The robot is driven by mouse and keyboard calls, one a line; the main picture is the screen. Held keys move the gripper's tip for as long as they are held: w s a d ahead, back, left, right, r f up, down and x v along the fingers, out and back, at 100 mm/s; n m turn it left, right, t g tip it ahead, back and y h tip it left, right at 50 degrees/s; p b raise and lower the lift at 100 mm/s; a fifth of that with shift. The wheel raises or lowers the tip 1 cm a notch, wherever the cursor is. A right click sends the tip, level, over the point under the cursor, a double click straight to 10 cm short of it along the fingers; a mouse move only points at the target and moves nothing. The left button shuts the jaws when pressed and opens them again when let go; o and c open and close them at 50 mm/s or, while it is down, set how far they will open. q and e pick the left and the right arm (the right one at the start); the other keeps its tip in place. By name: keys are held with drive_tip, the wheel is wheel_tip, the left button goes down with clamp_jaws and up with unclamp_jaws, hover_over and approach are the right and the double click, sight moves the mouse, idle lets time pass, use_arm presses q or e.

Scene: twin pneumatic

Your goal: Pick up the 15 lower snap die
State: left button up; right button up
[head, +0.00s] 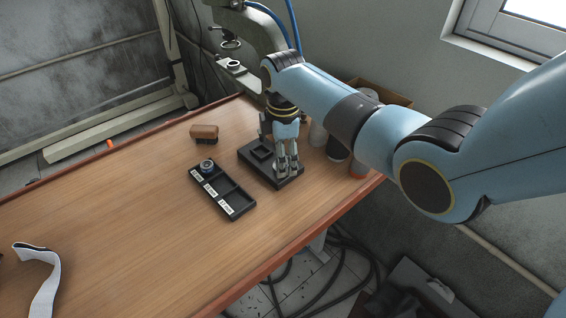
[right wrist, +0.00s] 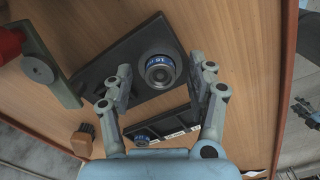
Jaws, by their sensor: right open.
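The lower snap die, a round metal piece with a blue marked band (right wrist: 159,70), sits on a black holder (right wrist: 125,50). The marking seems to include a 15 but is small. In the head view this black holder (head: 256,168) has a square recess at left, and my right gripper hides the die. My right gripper (head: 288,170) is open and points down over the right part of the holder. In the right wrist view its fingers (right wrist: 161,74) stand apart, one on each side of the die, with nothing held.
A black labelled tray (head: 229,188) lies left of the holder, with another round die (head: 207,165) in its far compartment. A wooden brush (head: 204,132), a press (head: 232,65) and several bottles (head: 318,134) stand close by. The table's left half is mostly clear.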

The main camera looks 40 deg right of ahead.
clamp_jaws()
drive_tip(key=shift+r, duration=0.1)
idle(0.3)
